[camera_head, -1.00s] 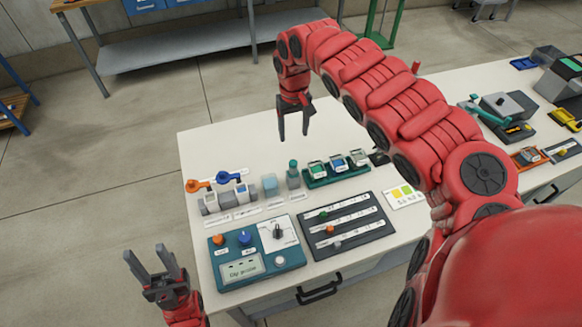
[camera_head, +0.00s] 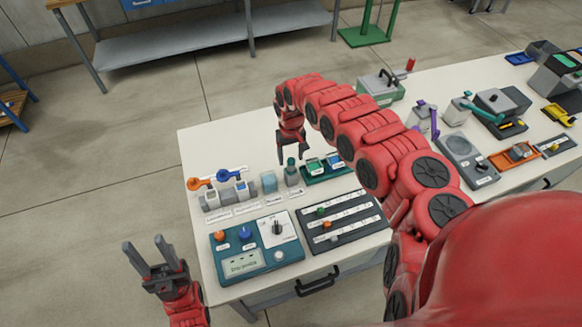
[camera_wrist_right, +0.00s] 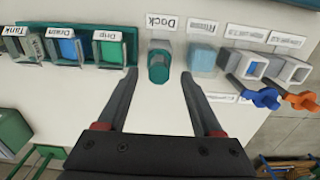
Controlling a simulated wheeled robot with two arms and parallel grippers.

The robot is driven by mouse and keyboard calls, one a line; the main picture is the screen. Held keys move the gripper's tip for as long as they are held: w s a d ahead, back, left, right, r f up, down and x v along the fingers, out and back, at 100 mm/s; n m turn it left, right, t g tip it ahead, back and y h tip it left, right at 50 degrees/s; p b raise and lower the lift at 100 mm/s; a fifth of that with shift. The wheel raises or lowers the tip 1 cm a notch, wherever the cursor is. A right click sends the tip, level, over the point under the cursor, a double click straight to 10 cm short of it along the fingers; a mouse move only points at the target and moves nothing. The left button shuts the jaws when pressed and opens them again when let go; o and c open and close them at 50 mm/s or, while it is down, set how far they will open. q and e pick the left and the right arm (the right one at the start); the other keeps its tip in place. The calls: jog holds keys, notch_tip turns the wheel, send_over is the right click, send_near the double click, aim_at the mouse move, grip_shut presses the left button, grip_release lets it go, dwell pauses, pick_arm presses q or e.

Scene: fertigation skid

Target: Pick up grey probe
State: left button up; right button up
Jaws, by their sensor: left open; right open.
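A piece with a teal-green top in a grey block (camera_head: 292,177) stands on the bench. In the right wrist view this teal-topped piece (camera_wrist_right: 159,68) sits at the Dock label, between the open fingertips. I cannot tell for sure whether it is the grey probe; no other clear probe shows. My right gripper (camera_head: 293,158) is open and empty just above and behind it, pointing down; its fingers also show in the right wrist view (camera_wrist_right: 160,76). My left gripper (camera_head: 143,243) is open and empty, off the bench's left front edge.
A pale blue Rinse block (camera_wrist_right: 203,56) stands beside the dock. A green rack (camera_head: 326,176) with small cups is to the right. A teal control box (camera_head: 255,250) and dark slider panel (camera_head: 340,220) lie in front.

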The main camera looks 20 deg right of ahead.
aim_at(291, 160)
jog(key=shift+f, duration=1.6)
jog(key=shift+d, duration=0.1)
grip_shut()
